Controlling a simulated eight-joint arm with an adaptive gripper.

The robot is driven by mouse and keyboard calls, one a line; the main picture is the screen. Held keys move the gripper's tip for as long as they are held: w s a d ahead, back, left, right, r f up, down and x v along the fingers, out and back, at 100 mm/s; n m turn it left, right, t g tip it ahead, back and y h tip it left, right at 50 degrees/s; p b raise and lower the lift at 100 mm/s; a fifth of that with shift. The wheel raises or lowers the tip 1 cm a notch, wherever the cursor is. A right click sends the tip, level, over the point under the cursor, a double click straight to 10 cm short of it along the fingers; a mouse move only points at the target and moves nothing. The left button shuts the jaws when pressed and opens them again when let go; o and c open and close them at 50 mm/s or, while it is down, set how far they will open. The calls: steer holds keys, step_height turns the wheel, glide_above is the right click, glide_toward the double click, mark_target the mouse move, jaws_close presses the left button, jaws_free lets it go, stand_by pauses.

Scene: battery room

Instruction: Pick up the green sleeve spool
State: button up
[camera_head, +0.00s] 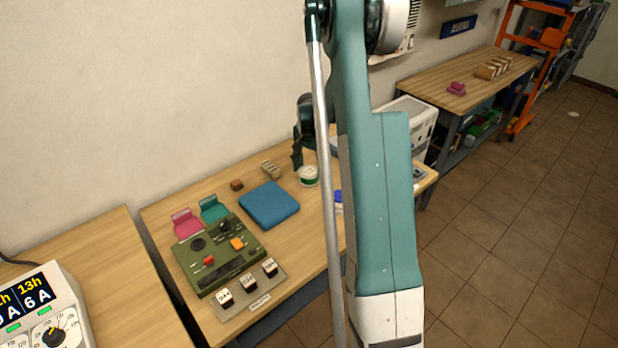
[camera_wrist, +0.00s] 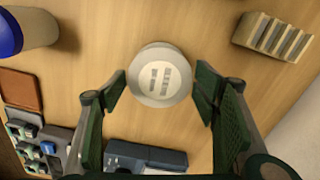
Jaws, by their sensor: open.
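My gripper (camera_wrist: 162,85) is open and empty, with one green-padded finger on each side of the spool. The fingertips look apart from it; I cannot tell how far above the table they are.
A beige slotted block (camera_wrist: 272,37) and a blue-ended cylinder (camera_wrist: 22,32) stand near the spool. A dark blue-grey box (camera_wrist: 146,157) lies below it. A blue pad (camera_head: 269,204) and a green control box (camera_head: 218,252) occupy the table's left. My arm hides part of the table.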

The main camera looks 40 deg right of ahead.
steer(key=shift+f, duration=1.15)
steer(key=shift+c, duration=0.3)
steer(key=c, duration=0.6)
